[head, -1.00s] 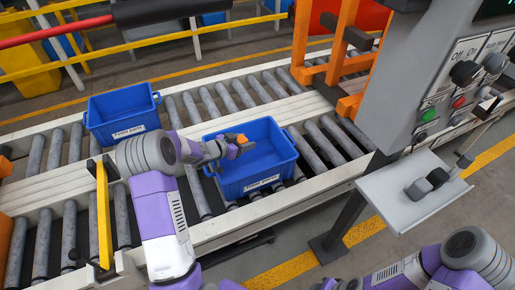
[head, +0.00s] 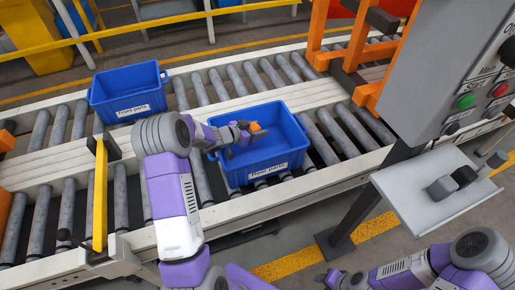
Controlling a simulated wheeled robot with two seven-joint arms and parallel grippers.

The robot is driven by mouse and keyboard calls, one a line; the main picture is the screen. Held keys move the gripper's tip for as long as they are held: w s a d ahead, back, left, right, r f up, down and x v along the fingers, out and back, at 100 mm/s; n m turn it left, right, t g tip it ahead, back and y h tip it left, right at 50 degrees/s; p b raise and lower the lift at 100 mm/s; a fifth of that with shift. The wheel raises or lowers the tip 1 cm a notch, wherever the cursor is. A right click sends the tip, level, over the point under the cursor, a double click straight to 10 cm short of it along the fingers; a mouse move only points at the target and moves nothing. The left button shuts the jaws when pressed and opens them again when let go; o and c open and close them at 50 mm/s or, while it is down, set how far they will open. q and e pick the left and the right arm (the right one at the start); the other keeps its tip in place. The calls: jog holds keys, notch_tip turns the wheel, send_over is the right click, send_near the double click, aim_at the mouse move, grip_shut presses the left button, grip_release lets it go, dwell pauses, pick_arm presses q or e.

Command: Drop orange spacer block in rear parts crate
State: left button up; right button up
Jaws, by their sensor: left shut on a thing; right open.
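The orange spacer block (head: 257,127) is small and held at the tip of my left gripper (head: 250,131). The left gripper is shut on it, over the opening of the nearer blue crate (head: 265,175). This crate's white label is small and seems to read "Rear parts". The block's height above the crate floor is hard to judge. My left wrist crosses the crate's left rim and hides part of it. My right gripper (head: 332,279) is open at the bottom edge, partly cut off, and far from the crate.
Another blue crate (head: 128,92), labelled "Front parts", stands further back on the left. Both crates are on the roller conveyors (head: 205,185). A grey control box (head: 455,75) and a grey shelf (head: 425,200) stand on the right. A yellow bar (head: 100,195) rises at left.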

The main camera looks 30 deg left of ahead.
pick_arm(q)
jog(key=o, duration=1.2)
jog(key=shift+c, duration=0.2)
notch_tip(320, 180, up, 10)
jog(key=p, duration=0.4)
jog(key=shift+r+p, duration=0.1)
jog(key=shift+p, duration=0.3)
